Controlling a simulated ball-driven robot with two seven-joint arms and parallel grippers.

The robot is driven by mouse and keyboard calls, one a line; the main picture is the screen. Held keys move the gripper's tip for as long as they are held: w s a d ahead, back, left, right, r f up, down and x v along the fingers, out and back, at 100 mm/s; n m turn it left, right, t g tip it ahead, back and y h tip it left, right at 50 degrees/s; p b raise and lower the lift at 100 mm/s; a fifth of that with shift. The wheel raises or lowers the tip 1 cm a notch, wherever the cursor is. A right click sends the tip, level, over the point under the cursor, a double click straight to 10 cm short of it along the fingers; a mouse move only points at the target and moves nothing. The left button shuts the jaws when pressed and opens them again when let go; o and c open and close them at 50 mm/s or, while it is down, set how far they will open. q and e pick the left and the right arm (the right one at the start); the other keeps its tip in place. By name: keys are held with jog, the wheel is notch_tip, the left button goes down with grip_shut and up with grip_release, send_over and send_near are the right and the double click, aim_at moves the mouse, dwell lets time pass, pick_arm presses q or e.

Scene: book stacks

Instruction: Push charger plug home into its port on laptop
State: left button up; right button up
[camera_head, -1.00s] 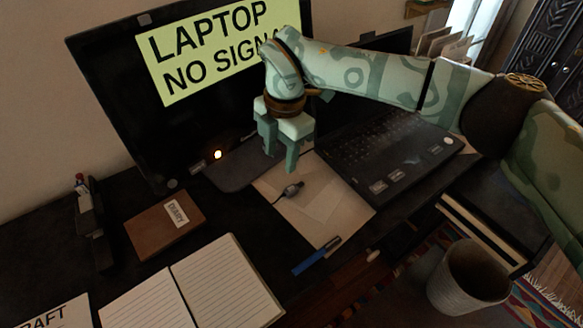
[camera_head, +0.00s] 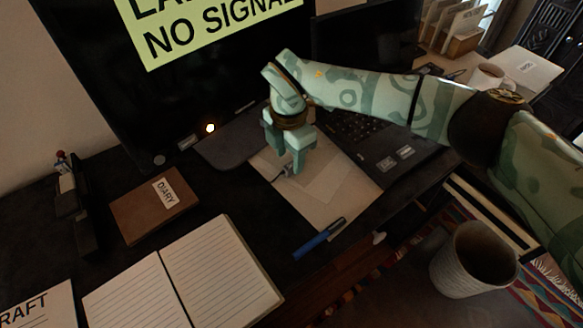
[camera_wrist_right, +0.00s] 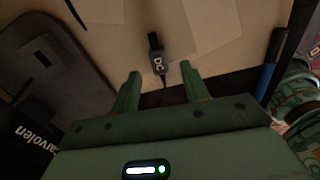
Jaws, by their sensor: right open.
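The charger plug is a small dark piece marked DC (camera_wrist_right: 158,58) on its cable, lying on pale papers in the right wrist view. In the head view only a bit of the plug (camera_head: 284,172) shows beside my right gripper (camera_head: 287,160). The right gripper, also in the wrist view (camera_wrist_right: 160,72), is open, with its fingertips either side of the plug's rear end and nothing gripped. The dark laptop (camera_head: 398,160) stands open behind and right of the gripper, partly hidden by my right arm. Its port cannot be made out. My left gripper is out of view.
A large monitor (camera_head: 105,85) stands behind, with a dark base (camera_head: 225,150) left of the papers (camera_head: 325,190). A blue pen (camera_head: 318,240) lies in front. A diary (camera_head: 150,205) and open notebook (camera_head: 185,285) lie left. A bin (camera_head: 470,260) stands right, below the desk.

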aim_at(289, 165)
notch_tip(289, 165, down, 3)
jog(key=shift+w+f+b, duration=0.1)
jog(key=shift+w+b, duration=0.05)
jog(key=shift+b, duration=0.15)
jog(key=shift+r, duration=0.2)
grip_shut()
